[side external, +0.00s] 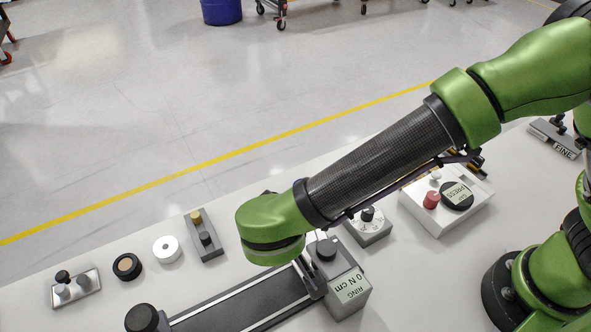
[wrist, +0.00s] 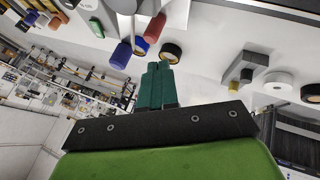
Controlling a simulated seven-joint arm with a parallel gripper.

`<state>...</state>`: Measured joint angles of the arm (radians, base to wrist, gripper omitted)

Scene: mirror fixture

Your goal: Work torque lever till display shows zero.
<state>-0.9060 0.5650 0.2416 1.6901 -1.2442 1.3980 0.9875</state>
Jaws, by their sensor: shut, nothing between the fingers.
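A grey box (side external: 340,285) carries a small display (side external: 352,288) that reads "0 N cm" under the word RING. A black knob (side external: 326,248) sits on top of the box, and a long dark rail (side external: 240,305) runs left from it. I cannot tell which part is the torque lever. My gripper is hidden behind my green wrist in the side view. In the wrist view my gripper (wrist: 158,66) has its teal fingers together with nothing between them. Its tips point towards a black ring-shaped part (wrist: 171,51), with no clear contact.
A white box (side external: 445,205) with a red button and a round "PRESS" face stands to the right. A small dial box (side external: 368,228) is beside it. A white disc (side external: 166,249), black disc (side external: 127,266) and switch block (side external: 205,238) stand left. A black knob (side external: 140,317) is at the front.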

